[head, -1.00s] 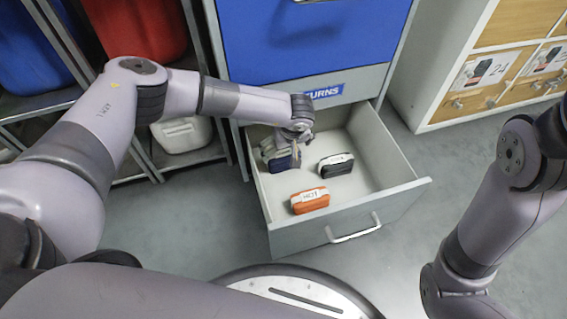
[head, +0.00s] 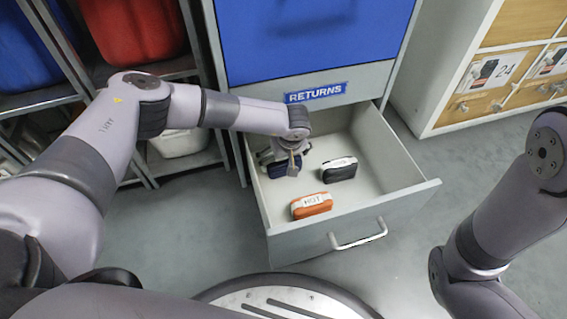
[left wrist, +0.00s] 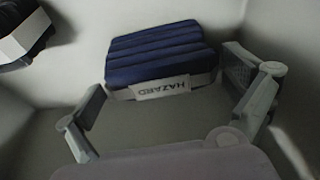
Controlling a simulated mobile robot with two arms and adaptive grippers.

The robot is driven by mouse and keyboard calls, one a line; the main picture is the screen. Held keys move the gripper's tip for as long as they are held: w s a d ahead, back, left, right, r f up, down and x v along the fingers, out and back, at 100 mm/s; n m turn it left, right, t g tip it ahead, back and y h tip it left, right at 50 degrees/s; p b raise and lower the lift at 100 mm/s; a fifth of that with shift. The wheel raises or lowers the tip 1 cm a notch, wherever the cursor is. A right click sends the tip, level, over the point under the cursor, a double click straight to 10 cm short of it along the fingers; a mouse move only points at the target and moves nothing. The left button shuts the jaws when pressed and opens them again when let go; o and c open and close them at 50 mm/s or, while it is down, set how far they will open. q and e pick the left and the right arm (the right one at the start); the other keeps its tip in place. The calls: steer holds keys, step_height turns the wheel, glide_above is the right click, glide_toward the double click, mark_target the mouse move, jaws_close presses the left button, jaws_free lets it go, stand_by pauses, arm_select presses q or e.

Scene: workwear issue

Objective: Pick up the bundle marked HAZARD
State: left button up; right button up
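The navy ribbed bundle (left wrist: 160,55) bears a white label reading HAZARD in the left wrist view, upside down there. It lies at the back left of the open drawer (head: 385,200), and in the head view (head: 283,170) my gripper partly covers it. My left gripper (head: 291,168) is over the bundle, fingers pointing down. In the left wrist view the fingers (left wrist: 168,90) are spread wide, one toward each end of the bundle's labelled side, with visible gaps. My right gripper is out of view.
A black bundle (head: 338,172) with a white label lies right of the navy one. An orange labelled bundle (head: 311,206) lies nearer the drawer front. The drawer walls surround them; its right side is bare. A RETURNS sign (head: 316,92) is above.

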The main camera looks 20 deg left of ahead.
arm_select(q)
steer(key=c, duration=1)
steer(key=shift+o, duration=0.2)
steer(key=shift+r, duration=0.1)
